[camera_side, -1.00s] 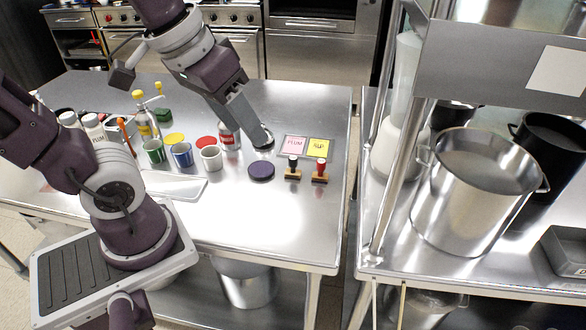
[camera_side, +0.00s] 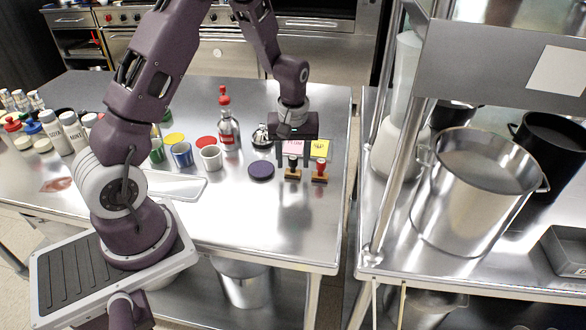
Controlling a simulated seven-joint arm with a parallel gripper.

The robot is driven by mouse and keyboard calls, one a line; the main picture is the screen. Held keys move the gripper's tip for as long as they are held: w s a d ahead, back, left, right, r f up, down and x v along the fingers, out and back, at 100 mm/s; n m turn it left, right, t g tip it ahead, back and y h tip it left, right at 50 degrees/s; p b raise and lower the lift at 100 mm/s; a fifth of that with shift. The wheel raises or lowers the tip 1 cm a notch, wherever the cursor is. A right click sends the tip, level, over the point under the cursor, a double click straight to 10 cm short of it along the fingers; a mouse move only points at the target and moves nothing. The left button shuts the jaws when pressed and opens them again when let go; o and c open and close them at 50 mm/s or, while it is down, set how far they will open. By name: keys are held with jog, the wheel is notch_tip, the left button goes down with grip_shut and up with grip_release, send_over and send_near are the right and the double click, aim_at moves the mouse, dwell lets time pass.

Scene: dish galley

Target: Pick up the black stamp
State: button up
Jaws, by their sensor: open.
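The black stamp (camera_side: 293,168) stands upright on the steel table, with a black handle and a light wooden base. A red-handled stamp (camera_side: 320,170) stands just to its right. My gripper (camera_side: 305,158) points down over the two cards behind the stamps.
A dark purple pad (camera_side: 261,171) lies left of the black stamp. A pink card (camera_side: 293,148) and a yellow card (camera_side: 320,149) lie behind. A white cup (camera_side: 211,158) and a red-capped bottle (camera_side: 228,125) stand farther left.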

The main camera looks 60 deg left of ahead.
aim_at(293, 157)
grip_shut()
jog(key=shift+r, duration=0.1)
notch_tip(293, 157, up, 10)
jog(key=shift+f, duration=0.1)
dwell(0.4)
